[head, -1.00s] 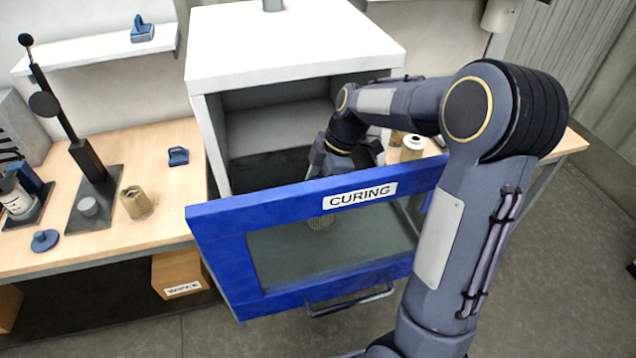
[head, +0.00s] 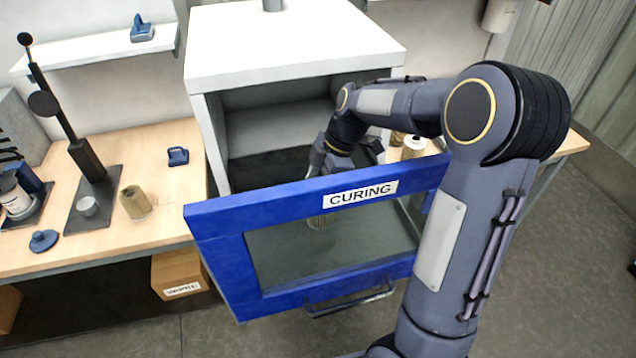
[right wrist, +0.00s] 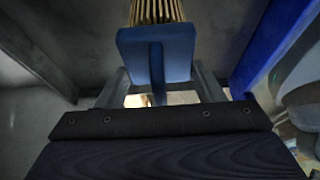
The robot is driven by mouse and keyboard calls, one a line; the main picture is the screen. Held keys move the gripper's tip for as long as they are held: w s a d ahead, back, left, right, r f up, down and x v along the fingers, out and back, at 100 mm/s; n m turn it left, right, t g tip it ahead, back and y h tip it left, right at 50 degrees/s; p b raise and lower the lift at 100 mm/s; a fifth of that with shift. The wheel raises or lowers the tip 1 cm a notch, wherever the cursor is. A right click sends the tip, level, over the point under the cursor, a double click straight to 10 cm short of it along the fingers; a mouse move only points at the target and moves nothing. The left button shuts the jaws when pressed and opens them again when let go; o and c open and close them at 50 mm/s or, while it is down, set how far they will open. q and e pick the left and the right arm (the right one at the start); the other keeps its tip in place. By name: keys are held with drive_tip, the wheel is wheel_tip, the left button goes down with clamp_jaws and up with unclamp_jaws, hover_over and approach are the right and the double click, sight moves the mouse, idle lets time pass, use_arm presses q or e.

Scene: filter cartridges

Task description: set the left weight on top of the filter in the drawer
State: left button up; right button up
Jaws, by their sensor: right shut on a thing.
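My right gripper (right wrist: 158,92) is shut on the handle of a blue weight (right wrist: 156,52). In the head view, my right arm reaches over the open drawer (head: 225,250) and its gripper (head: 322,170) is partly behind the drawer front. A tan pleated filter (right wrist: 157,11) shows just beyond the weight in the right wrist view. In the head view, that filter (head: 320,221) shows through the drawer's window. The weight's face is at the filter's end; I cannot tell whether they touch. My left gripper is out of view.
Another blue weight (head: 178,156) stands on the bench, and one (head: 141,32) on the wall shelf. A tan filter (head: 135,202) and a round blue piece (head: 43,241) are on the left bench. A white-topped canister (head: 414,146) stands right of the cabinet (head: 290,45).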

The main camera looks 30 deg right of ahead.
drive_tip(key=shift+f+b, duration=0.35)
drive_tip(key=shift+b, duration=0.05)
drive_tip(key=o, duration=1.6)
drive_tip(key=b+v, duration=0.1)
drive_tip(key=v, duration=0.7)
drive_tip(key=shift+f, duration=0.1)
